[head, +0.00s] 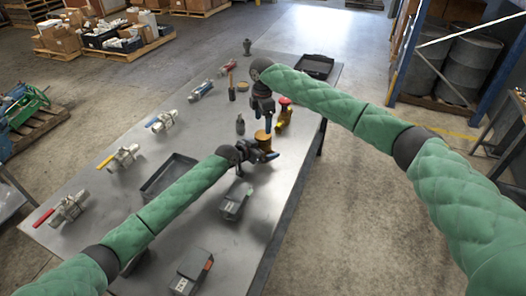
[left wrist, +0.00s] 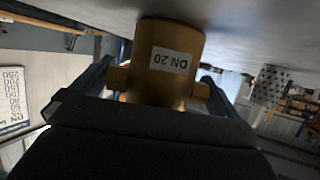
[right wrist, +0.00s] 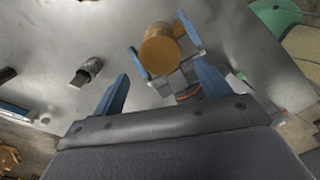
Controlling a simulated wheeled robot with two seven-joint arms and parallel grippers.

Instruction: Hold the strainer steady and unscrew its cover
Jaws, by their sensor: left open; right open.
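The strainer is a brass body (head: 264,143) on the table, with a round flat top that seems to be its cover (right wrist: 160,52). In the left wrist view its side (left wrist: 172,85) carries a "DN 20" label. My left gripper (head: 268,154) is open, low at the table, with its fingers on either side of the strainer; whether they touch it I cannot tell. My right gripper (head: 264,108) is open and empty above and beyond the strainer. In the right wrist view the strainer lies ahead of my right fingers (right wrist: 165,85), not between them.
A dark box (head: 235,200) lies in front, a tray (head: 168,174) at left. Several valves line the left edge.

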